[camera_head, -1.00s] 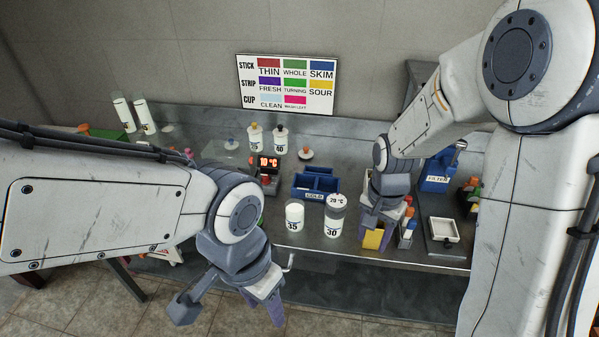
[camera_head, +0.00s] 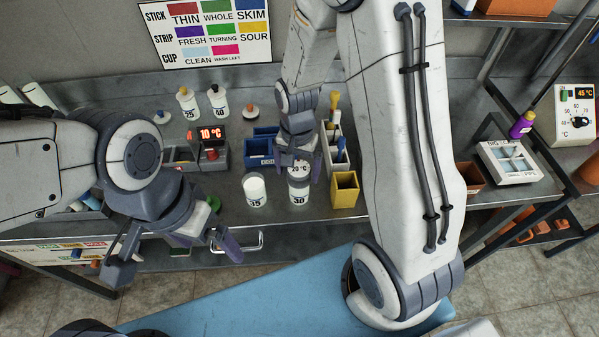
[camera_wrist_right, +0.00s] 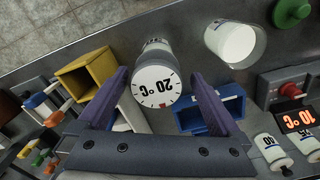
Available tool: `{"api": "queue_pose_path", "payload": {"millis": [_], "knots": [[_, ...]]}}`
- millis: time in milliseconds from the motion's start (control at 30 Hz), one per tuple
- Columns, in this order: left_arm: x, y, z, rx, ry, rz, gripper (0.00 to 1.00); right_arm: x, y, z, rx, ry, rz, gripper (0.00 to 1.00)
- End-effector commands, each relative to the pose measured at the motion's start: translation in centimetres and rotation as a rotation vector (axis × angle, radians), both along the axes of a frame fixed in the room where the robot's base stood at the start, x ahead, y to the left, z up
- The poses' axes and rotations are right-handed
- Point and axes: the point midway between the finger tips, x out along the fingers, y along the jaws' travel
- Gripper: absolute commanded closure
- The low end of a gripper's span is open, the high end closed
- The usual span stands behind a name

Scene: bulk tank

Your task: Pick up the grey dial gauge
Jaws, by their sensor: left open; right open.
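The dial gauge (camera_head: 299,168) has a white face marked 20 °C and a grey rim; it sits on top of the white jar labelled 30 (camera_head: 299,192). In the right wrist view the dial face (camera_wrist_right: 154,87) shows between the two purple fingers. My right gripper (camera_head: 298,165) is open above the jar, its fingers on either side of the gauge; I cannot tell if they touch it. In the right wrist view the gripper (camera_wrist_right: 160,80) holds nothing visibly. My left gripper (camera_head: 176,260) is open and empty, in front of the bench edge at the left.
A white jar labelled 35 (camera_head: 254,190) stands close left of the gauge's jar. A blue divided bin (camera_head: 260,147) is behind, and a yellow box (camera_head: 345,190) is at right. A red 10 °C display (camera_head: 210,135) and two bottles stand further left. A 45 °C panel (camera_head: 575,118) is far right.

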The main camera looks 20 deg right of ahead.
Motion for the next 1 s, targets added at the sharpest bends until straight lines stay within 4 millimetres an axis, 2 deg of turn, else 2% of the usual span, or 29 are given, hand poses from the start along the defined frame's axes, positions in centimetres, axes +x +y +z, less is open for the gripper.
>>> {"api": "queue_pose_path", "payload": {"millis": [233,400,667,767,900,1000], "knots": [[0.0,0.0,1.2,0.000,0.000,0.001,0.00,-0.2,-0.4,-2.9,-0.001,0.007,-0.002,0.00],[0.0,0.0,1.3,0.000,0.000,0.001,0.00,-0.2,-0.4,-4.8,0.000,0.004,-0.003,0.00],[0.0,0.0,1.2,0.000,0.000,0.001,0.00,-0.1,-0.5,-5.0,0.001,-0.001,-0.004,0.00],[0.0,0.0,1.2,0.000,0.000,0.001,0.00,-0.1,-0.5,-5.0,0.000,0.000,-0.005,0.34],[0.0,0.0,1.2,0.000,0.000,0.001,0.00,-0.1,-0.5,-5.0,0.000,0.000,-0.005,0.88],[0.0,0.0,1.2,0.000,0.000,0.001,0.00,-0.1,-0.5,-5.0,0.000,0.000,-0.005,0.89]]}}
